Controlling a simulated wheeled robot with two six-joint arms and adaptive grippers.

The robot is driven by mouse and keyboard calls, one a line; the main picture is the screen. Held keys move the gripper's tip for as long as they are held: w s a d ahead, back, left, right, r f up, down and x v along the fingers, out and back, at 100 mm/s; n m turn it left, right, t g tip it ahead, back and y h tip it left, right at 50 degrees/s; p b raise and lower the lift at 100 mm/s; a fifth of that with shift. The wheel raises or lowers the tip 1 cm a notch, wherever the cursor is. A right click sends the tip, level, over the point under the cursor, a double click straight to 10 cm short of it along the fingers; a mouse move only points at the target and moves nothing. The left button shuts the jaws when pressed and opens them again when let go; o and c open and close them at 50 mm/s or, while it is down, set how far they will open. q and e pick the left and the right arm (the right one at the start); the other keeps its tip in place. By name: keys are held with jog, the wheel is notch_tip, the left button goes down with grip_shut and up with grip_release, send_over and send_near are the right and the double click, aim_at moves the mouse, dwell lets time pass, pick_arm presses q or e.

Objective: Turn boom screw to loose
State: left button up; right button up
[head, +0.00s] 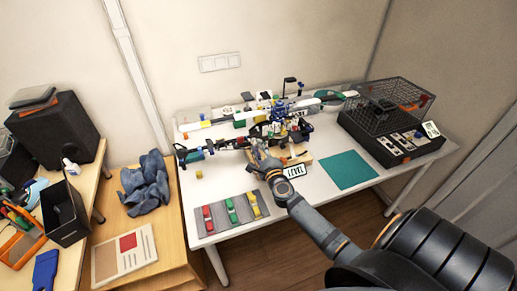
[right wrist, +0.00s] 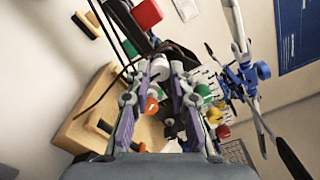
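The drone-like rig (head: 285,112) with long arms, blue fittings and wiring stands at the back middle of the white table. It also shows close up in the right wrist view (right wrist: 248,72). My right gripper (head: 258,152) reaches the front of the rig, by the wooden block. In the right wrist view its purple-padded fingers (right wrist: 160,72) stand apart, on either side of a pale cylinder (right wrist: 158,68). An orange knob (right wrist: 151,104) shows just below it, between the fingers. I cannot tell which part is the boom screw, or whether a pad touches the cylinder. My left gripper is not in view.
A "LEVEL" sign (head: 295,171) stands by the wooden block (head: 296,153). A grey tray (head: 213,226) with red, green and yellow pieces lies in front. A teal mat (head: 348,170) lies clear at right. A wire cage (head: 398,98) stands on a black box (head: 375,146) beyond it.

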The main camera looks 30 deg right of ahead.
grip_shut()
jog(key=n+p, duration=0.2)
jog(key=n, duration=0.1)
jog(key=shift+r, duration=0.15)
jog(key=n+p, duration=0.3)
jog(key=n, duration=0.2)
jog(key=shift+n, duration=0.3)
jog(key=n+p, duration=0.3)
jog(key=n, duration=0.2)
jog(key=shift+n+p, duration=0.6)
jog(key=shift+n, duration=0.7)
jog(key=o, duration=0.9)
grip_release()
